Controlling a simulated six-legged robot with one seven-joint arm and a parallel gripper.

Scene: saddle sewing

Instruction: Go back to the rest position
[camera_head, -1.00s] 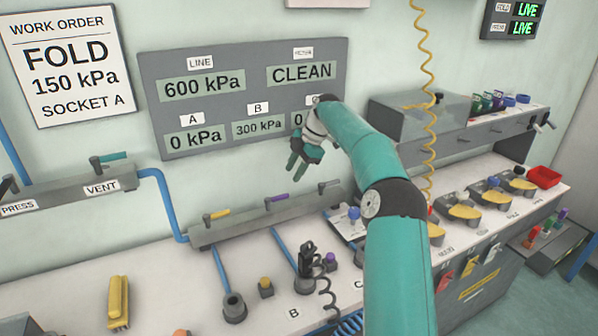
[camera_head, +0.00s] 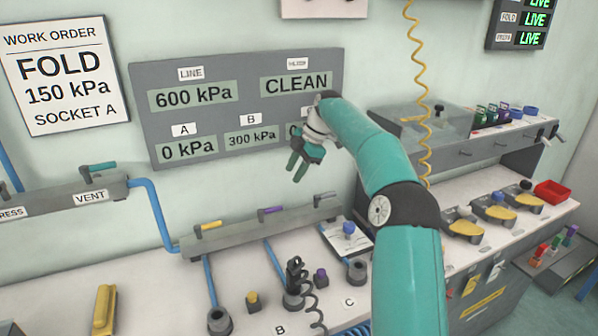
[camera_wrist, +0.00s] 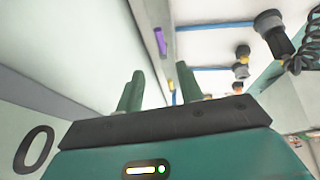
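My gripper (camera_head: 304,166) hangs in the air in front of the grey pressure panel (camera_head: 235,105), above the valve manifold (camera_head: 262,226). In the wrist view its two fingers (camera_wrist: 160,92) stand apart with nothing between them. It is clear of the bench and touches nothing that I can see. My arm hides the panel's right readout and part of the bench.
Below are sockets B (camera_head: 293,300) and C (camera_head: 357,270), a black plug with a coiled cord (camera_head: 295,270), and purple (camera_head: 320,278) and yellow (camera_head: 253,300) plugs. A yellow coiled hose (camera_head: 424,100) hangs right of my arm. A yellow block (camera_head: 104,310) lies at the left.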

